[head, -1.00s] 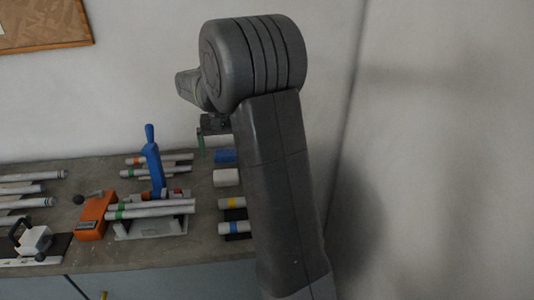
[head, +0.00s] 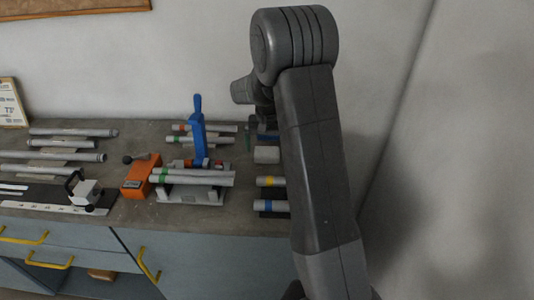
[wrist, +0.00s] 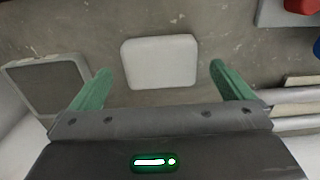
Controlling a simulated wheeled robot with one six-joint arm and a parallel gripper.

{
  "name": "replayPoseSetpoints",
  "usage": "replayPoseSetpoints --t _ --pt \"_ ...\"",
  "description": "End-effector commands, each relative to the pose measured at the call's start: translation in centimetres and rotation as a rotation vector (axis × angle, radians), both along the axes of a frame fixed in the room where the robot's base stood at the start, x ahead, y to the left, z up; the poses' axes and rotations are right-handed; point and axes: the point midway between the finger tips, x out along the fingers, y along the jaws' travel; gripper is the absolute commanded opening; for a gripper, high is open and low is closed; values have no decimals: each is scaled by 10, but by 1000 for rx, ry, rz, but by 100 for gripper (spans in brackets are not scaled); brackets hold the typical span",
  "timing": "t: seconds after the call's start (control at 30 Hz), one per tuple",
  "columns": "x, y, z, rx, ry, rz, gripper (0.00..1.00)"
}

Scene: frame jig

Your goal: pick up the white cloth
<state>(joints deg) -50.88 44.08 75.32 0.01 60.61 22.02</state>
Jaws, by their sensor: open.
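The white cloth (wrist: 160,62) is a flat, rounded pale square on the grey bench top in the wrist view. It also shows in the head view as a small white shape (head: 267,155) beside my arm. My gripper (wrist: 160,70) is open, its two green fingers spread to the left and right of the cloth's near part. Nothing is between the fingers in their grip. I cannot tell the height of the fingertips above the bench. In the head view my arm hides most of the gripper; only a bit of green finger shows.
Tubes with yellow and blue bands (head: 270,182) lie just in front of the cloth. A blue upright clamp handle (head: 197,130) and an orange block (head: 141,176) stand left. In the wrist view a dark panel with a pale rim (wrist: 12,72) lies left.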

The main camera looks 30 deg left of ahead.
Motion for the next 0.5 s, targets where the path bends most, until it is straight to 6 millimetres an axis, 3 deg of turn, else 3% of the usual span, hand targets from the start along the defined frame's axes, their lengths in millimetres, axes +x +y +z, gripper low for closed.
replayPoseSetpoints --t 0.2,0.47,0.5 --pt "-1 -1 -26 -2 1 0 100" --pt "0 0 -29 0 -1 0 100" --pt "0 0 -29 0 0 0 94"
